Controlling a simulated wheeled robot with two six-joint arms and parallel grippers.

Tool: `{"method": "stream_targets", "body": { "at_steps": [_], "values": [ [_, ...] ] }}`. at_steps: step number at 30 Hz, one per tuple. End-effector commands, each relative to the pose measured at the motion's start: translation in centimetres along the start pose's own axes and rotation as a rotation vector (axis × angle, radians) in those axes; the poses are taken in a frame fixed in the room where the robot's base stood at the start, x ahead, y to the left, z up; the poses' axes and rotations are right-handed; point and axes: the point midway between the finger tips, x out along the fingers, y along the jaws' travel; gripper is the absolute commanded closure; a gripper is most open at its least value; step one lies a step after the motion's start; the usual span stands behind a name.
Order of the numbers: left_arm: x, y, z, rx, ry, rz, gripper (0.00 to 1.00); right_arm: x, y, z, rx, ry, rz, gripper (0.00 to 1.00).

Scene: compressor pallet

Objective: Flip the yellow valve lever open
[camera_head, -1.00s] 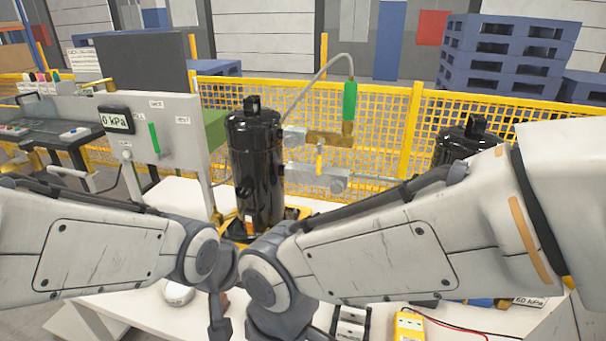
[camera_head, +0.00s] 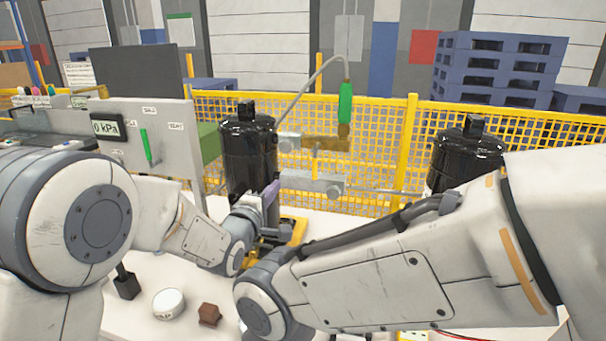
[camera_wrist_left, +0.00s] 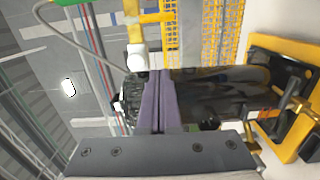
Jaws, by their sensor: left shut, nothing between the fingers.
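The yellow valve lever (camera_head: 317,163) hangs down from a brass valve (camera_head: 322,143) to the right of the front black compressor (camera_head: 249,153). A green hose fitting (camera_head: 345,103) stands above the valve's right end. My left gripper (camera_head: 271,192) is shut and empty, with its purple fingers in front of the compressor, lower than the lever and to its left. In the left wrist view the shut fingers (camera_wrist_left: 158,104) lie before the black compressor (camera_wrist_left: 225,88), with a yellow part of the valve (camera_wrist_left: 155,17) beyond them. My right arm crosses the lower right, but its gripper does not show.
A grey panel with a 0 kPa display (camera_head: 106,128) and a green handle (camera_head: 146,145) stands at the left. A second black compressor (camera_head: 467,155) stands at the right. Yellow mesh fencing (camera_head: 375,160) runs behind. A white round piece (camera_head: 168,303) and a brown block (camera_head: 209,314) lie on the white table.

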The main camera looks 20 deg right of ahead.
Motion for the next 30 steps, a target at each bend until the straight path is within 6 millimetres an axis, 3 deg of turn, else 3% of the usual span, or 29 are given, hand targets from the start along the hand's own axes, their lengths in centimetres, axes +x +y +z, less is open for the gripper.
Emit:
{"method": "stream_targets", "body": {
  "at_steps": [5,20,24,30],
  "values": [
    [1.5,0.1,0.1,0.001,-0.001,-0.001,1.0,-0.4,0.0,0.0,0.0,0.0,0.0,0.5],
    [10.3,0.0,0.1,0.001,-0.002,-0.001,1.0,-2.5,-0.2,-0.1,0.0,0.0,0.0,0.5],
    [10.6,0.1,2.7,0.0,-0.005,-0.002,1.0,-3.0,-0.2,-0.2,0.0,0.0,0.0,0.5],
    [10.9,0.0,3.9,0.001,-0.002,-0.002,1.0,-3.3,-0.2,-0.2,0.0,0.0,0.0,0.5]
  ]
}}
